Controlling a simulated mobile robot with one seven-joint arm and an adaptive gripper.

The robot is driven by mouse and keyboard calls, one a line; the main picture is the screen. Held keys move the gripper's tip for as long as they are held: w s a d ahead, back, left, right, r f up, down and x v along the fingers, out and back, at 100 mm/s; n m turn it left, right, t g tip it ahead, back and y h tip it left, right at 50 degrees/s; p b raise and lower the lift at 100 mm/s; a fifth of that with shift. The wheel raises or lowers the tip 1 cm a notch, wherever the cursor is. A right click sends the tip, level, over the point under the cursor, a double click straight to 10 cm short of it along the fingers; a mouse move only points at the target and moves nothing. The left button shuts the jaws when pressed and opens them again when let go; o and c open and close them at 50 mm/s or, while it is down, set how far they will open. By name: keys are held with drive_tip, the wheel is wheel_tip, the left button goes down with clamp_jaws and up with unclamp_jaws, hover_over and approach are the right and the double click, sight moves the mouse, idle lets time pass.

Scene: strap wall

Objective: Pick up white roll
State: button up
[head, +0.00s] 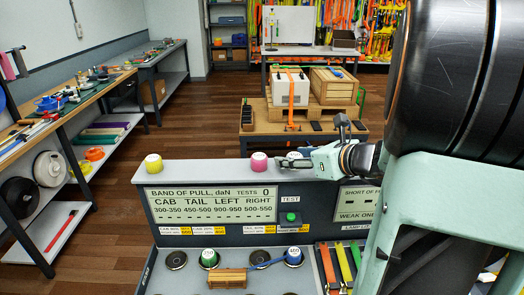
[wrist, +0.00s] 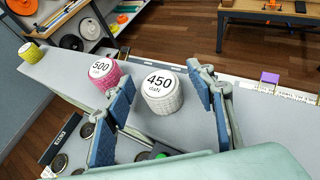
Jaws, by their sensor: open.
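The white roll (wrist: 162,98), with a "450 daN" label on top, stands upright on the grey ledge (head: 205,172) of the console. In the head view, the white roll (head: 294,155) is partly hidden by my gripper (head: 296,164). In the wrist view my gripper (wrist: 164,88) is open, with one blue-padded finger on each side of the white roll. The roll stands between the fingers, with a visible gap to the right finger. Whether the left finger touches it, I cannot tell.
A pink roll (wrist: 103,73) marked 500 stands just left of the left finger, very near it. A yellow roll (head: 153,163) stands at the ledge's left end. Green (head: 209,258) and blue-sided (head: 293,256) rolls sit on the lower panel. The ledge between yellow and pink is clear.

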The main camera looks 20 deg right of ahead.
drive_tip(key=c, duration=1.3)
drive_tip(key=shift+o, duration=0.2)
drive_tip(key=shift+r, duration=0.15)
